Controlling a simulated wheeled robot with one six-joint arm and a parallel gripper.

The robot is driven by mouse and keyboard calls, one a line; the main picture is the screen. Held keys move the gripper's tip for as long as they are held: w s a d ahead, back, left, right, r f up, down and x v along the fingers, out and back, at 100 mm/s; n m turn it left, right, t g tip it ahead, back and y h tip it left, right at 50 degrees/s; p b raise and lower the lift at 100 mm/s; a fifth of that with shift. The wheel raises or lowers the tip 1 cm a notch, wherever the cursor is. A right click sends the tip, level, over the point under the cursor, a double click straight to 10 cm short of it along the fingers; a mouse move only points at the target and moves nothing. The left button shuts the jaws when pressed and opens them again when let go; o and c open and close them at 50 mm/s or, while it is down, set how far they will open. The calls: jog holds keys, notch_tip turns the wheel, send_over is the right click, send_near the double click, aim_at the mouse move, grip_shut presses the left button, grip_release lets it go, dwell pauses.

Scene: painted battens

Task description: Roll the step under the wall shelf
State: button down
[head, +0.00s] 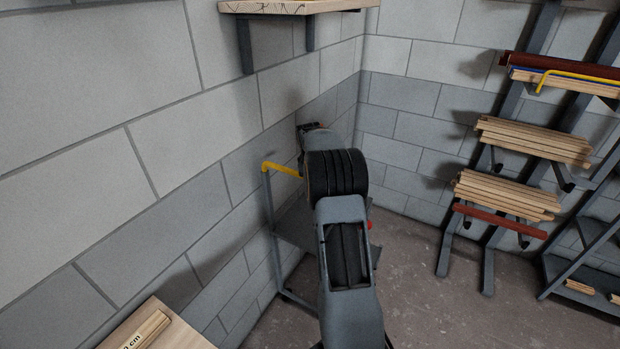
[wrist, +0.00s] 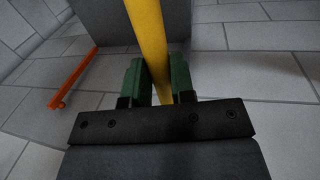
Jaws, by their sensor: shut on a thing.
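The step (head: 290,226) is a dark grey frame with a flat tread and a yellow handrail (head: 280,168). It stands on the floor close to the left wall, partly hidden by my arm. The wall shelf (head: 290,7) is a pale wooden board on dark brackets, high on the left wall near the corner. The step is below its level; I cannot tell whether it is directly under. In the wrist view my gripper (wrist: 158,84) has its green fingers shut on the yellow rail (wrist: 147,35). In the head view, my arm hides the grip.
A rack with timber battens (head: 510,195) stands by the right wall. A wooden surface (head: 160,330) is at the lower left. The floor (head: 410,265) between step and rack is clear. An orange bar (wrist: 75,76) shows at left in the wrist view.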

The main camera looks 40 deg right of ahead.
jog(key=shift+w+d+r, duration=0.1)
jog(key=shift+d+r, duration=0.1)
jog(key=c, duration=1.2)
grip_release()
jog(key=shift+d, duration=0.1)
jog(key=shift+o, duration=1.2)
jog(key=shift+f, duration=0.15)
notch_tip(320, 180, up, 14)
jog(key=s+a+b, duration=0.1)
jog(key=a, duration=0.1)
jog(key=shift+a+f, duration=0.2)
jog(key=shift+a, duration=0.15)
